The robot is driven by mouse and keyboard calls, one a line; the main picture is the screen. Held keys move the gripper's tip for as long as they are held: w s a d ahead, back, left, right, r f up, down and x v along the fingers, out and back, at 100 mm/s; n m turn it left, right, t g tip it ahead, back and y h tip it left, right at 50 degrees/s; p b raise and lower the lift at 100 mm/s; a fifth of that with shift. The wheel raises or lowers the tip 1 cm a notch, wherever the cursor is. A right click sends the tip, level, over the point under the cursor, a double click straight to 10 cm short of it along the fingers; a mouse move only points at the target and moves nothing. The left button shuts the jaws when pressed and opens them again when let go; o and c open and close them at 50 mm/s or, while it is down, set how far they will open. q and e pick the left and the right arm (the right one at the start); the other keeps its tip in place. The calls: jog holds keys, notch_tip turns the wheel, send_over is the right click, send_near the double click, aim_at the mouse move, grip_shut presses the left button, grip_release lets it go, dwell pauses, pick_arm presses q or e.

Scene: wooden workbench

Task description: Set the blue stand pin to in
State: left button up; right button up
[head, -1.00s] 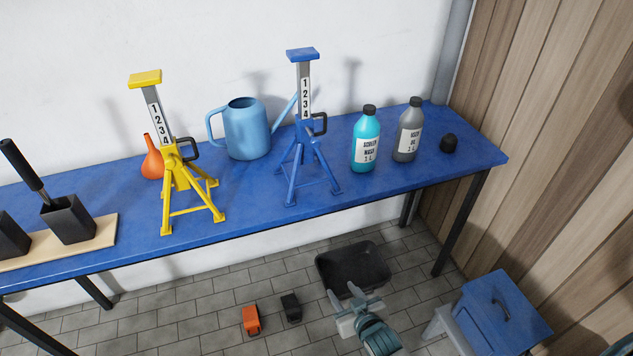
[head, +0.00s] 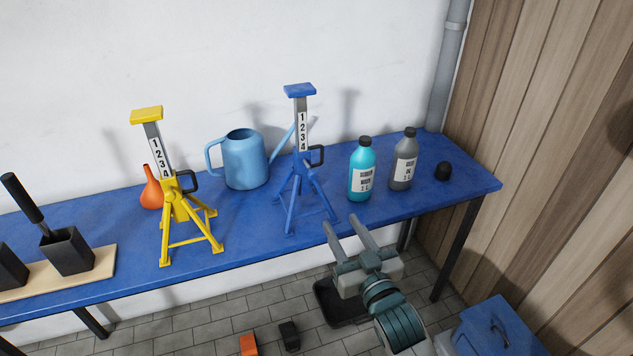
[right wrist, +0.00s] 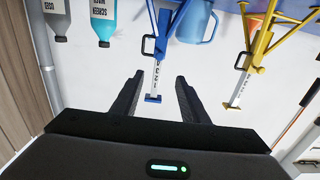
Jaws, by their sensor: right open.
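The blue stand (head: 297,190) stands upright on the blue workbench, with a grey column numbered 1 to 4 and a blue top plate. Its pin, with a black loop handle (head: 317,155), is at the right side of the column base; how deep it sits is unclear. My right gripper (head: 343,230) is open and empty, in front of the bench and right of the stand's feet. In the right wrist view, the scene is upside down; the stand (right wrist: 155,78) shows beyond the open fingers, its handle (right wrist: 148,45) beside the column. My left gripper is not in view.
A yellow stand (head: 181,211) and a blue watering can (head: 245,160) are left of the blue stand. The bench front (head: 255,245) is clear.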

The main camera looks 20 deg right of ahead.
jog(key=shift+w, duration=0.1)
jog(key=p, duration=0.6)
send_near(314, 177)
jog(key=w, duration=0.8)
jog(key=shift+a, duration=0.1)
grip_shut()
